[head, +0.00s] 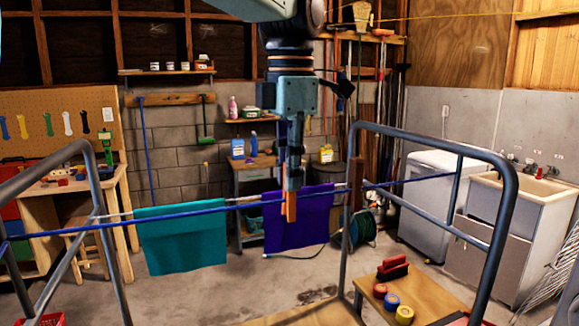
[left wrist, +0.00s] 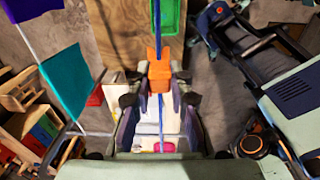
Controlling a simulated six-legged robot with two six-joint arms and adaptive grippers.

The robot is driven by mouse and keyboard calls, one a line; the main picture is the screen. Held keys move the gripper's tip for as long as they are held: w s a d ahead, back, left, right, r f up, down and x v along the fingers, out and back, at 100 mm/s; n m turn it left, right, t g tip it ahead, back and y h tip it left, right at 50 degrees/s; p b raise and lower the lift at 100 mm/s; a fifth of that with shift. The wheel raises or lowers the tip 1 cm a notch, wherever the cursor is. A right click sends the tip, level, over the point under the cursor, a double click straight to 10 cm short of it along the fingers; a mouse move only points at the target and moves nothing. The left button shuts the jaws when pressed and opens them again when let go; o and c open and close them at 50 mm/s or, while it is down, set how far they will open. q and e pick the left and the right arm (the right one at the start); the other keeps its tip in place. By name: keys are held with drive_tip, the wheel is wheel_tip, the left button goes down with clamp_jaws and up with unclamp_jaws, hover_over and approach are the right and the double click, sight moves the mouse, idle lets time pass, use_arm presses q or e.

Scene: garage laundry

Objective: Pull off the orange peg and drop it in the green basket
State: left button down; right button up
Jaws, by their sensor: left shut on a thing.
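The orange peg (head: 289,209) is on the blue line (head: 210,207), in front of the purple cloth. My left gripper (head: 291,186) comes down from above and is shut on the peg. In the left wrist view the orange peg (left wrist: 159,69) sits between the fingertips of my left gripper (left wrist: 159,84), with the blue line (left wrist: 157,35) running past it. The peg still appears to be at the line; its exact grip on it is hidden. The green basket (left wrist: 170,16) shows at the top of the left wrist view. My right gripper is not in view.
A teal cloth (head: 181,240) and a purple cloth (head: 299,218) hang behind the blue line. Grey tube frames (head: 430,141) stand at both sides. A wooden board (head: 425,299) holds tape rolls and a red brush. A red basket (head: 47,320) shows at bottom left.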

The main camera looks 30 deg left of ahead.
use_arm(q)
drive_tip(key=shift+r+p, duration=0.75)
drive_tip(key=shift+r, duration=0.15)
drive_tip(key=shift+a+r, duration=0.1)
drive_tip(key=shift+r, duration=1.75)
drive_tip(key=shift+f, duration=0.15)
